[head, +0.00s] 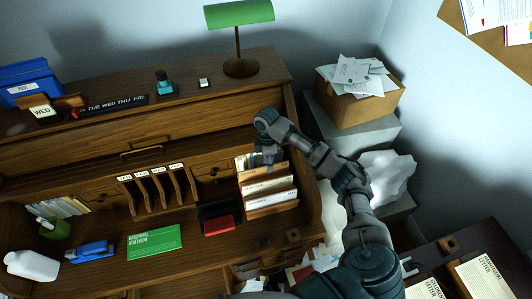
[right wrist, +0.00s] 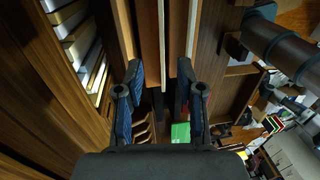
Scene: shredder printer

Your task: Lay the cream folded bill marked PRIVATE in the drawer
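A wooden rack (head: 272,211) at the right of the desk holds several pale folded papers (head: 268,186) upright between its slats. Their print is too small to read, so I cannot tell which is the cream bill marked PRIVATE. My right gripper (head: 268,152) is at the rack's back end. In the right wrist view, my right gripper (right wrist: 158,70) has its blue-padded fingers spread apart, with slat and paper edges ahead and between them. I see nothing clamped. Small closed drawers (head: 213,171) show in the desk; which drawer is meant is unclear. My left gripper is not in view.
A wooden sorter (head: 158,190), a red box (head: 219,224), a green booklet (head: 153,242) and a blue stapler (head: 90,251) are on the desk. A lamp (head: 240,67) stands on top. A cardboard box (head: 358,106) of papers is at right. Loose papers lie below the desk front.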

